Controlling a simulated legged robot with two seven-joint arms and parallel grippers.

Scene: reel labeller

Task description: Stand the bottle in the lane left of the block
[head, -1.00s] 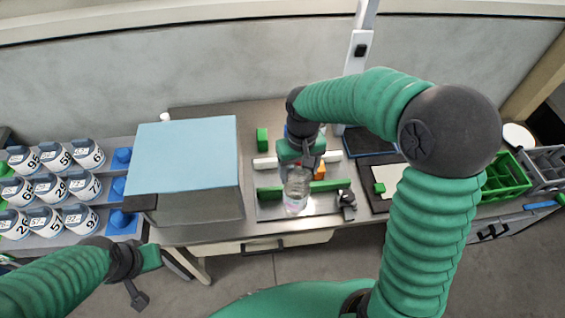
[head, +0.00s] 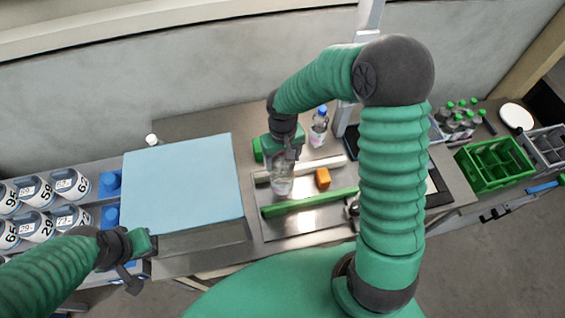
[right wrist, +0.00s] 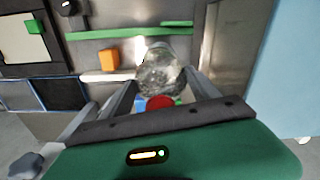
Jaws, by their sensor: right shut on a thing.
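The clear bottle (head: 282,182) hangs below my right gripper (head: 285,150), which is shut on it near its red cap (right wrist: 158,103). In the right wrist view the bottle body (right wrist: 161,74) lies between the fingers. The orange block (head: 322,178) sits in the lane (head: 302,188) between the white rail (head: 330,164) and the green rail (head: 310,202). In the head view the bottle looks upright, left of the block, its base over the lane's left part. I cannot tell whether it touches the plate. My left gripper (head: 142,245) is away at the left; its jaws are unclear.
A big blue-topped box (head: 182,185) stands close left of the lane. A green crate (head: 494,165) is at the right.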

